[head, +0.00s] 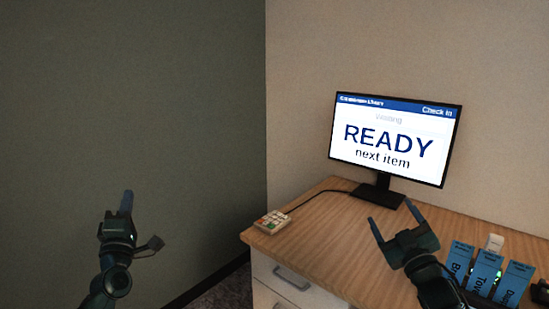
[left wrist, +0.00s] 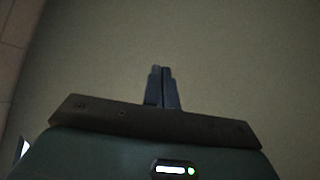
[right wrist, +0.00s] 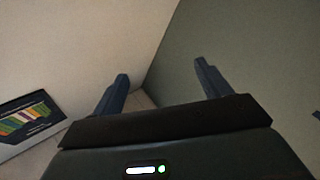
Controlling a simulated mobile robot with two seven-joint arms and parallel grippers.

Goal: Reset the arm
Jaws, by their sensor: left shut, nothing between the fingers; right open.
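My left gripper (head: 127,203) points up in front of the dark wall at the left of the head view. Its two fingers are together with nothing between them, as the left wrist view (left wrist: 161,86) shows. My right gripper (head: 395,221) is raised over the desk at the right, in front of the monitor's foot. Its fingers are spread apart and empty, also in the right wrist view (right wrist: 160,78). Both grippers are apart from every object.
A monitor (head: 397,138) reading "READY next item" stands on the wooden desk (head: 330,230). A small keypad (head: 271,222) sits at the desk's left corner. Blue labelled cards (head: 487,270) stand beside my right forearm. A drawer handle (head: 292,279) is below. Space around my left gripper is clear.

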